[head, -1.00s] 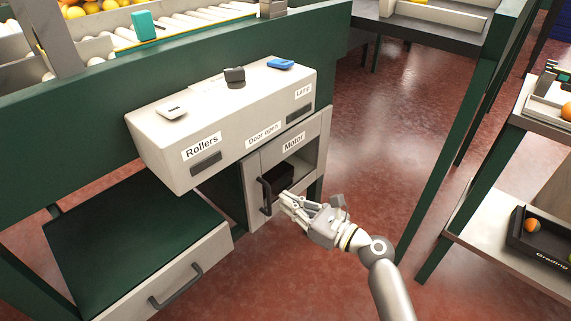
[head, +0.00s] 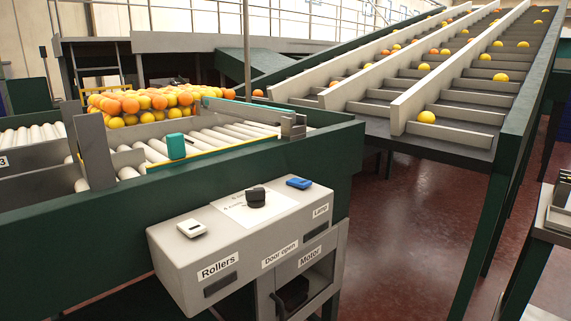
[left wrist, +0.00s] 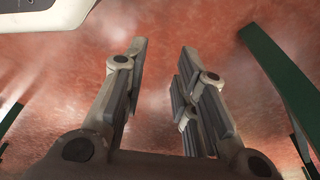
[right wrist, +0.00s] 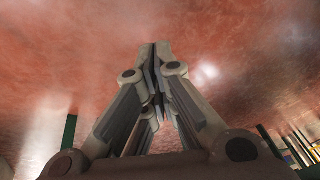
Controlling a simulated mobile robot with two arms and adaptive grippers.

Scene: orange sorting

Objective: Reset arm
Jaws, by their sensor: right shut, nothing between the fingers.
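In the left wrist view my left gripper (left wrist: 160,85) is open and empty, with a clear gap between its fingers over the reddish floor. In the right wrist view my right gripper (right wrist: 156,50) has its fingers together with nothing between them, also over bare floor. Neither gripper shows in the head view now. The grey control box (head: 255,240) carries the labels Rollers, Door open, Lamp and Motor. Its Motor compartment (head: 315,262) stands open, with a dark handle (head: 292,294) in front.
Green-framed conveyor (head: 270,157) with rollers and piled oranges (head: 150,103) stands behind the box. Sloped lanes (head: 440,85) with scattered oranges rise at the back right. A shelf unit (head: 555,215) stands at the right edge. Red floor (head: 400,225) between them is free.

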